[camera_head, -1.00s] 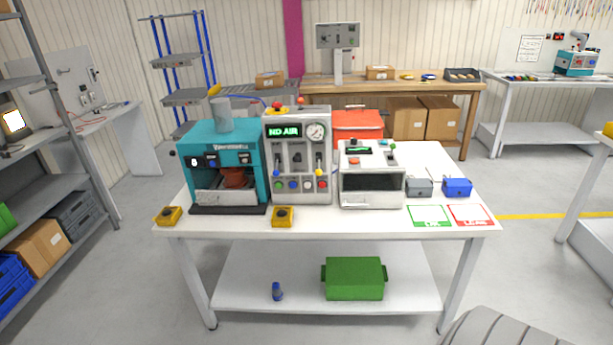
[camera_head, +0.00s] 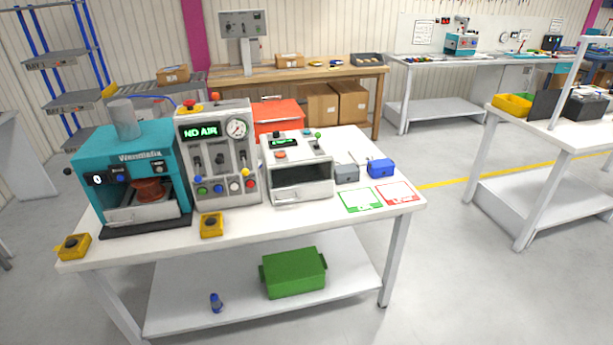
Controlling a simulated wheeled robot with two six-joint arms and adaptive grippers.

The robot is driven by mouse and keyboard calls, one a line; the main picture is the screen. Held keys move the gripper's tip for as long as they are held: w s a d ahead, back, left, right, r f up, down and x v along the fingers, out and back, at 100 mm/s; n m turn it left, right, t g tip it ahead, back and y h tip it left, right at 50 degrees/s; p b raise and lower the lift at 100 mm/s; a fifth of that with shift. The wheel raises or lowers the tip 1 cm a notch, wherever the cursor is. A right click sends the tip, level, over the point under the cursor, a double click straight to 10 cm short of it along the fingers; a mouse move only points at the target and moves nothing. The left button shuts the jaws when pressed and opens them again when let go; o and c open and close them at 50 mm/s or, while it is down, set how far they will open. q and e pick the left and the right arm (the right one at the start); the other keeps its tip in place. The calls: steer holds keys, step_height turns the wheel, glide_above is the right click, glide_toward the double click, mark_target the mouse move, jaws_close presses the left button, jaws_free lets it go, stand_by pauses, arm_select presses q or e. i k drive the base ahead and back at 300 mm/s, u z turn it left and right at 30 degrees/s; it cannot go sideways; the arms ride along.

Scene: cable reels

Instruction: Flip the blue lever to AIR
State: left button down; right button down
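A grey control panel (camera_head: 218,152) stands on the white table between the teal machine and a small white tester. A blue knob (camera_head: 199,180) sits low on the panel's left side, apparently the tip of the blue lever, which points down. A yellow knob (camera_head: 245,172) sits low on the right. The lever labels are too small to read. Neither of my grippers is in view.
The teal machine (camera_head: 135,165) is left of the panel, and the white tester (camera_head: 298,172) is right of it. Yellow button boxes (camera_head: 211,225) stand near the front edge. A green bin (camera_head: 293,273) is on the lower shelf. The floor right of the table is clear.

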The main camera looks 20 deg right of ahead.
mark_target(197, 179)
steer(key=z, duration=0.9)
steer(key=i, duration=0.5)
steer(key=z, duration=0.05)
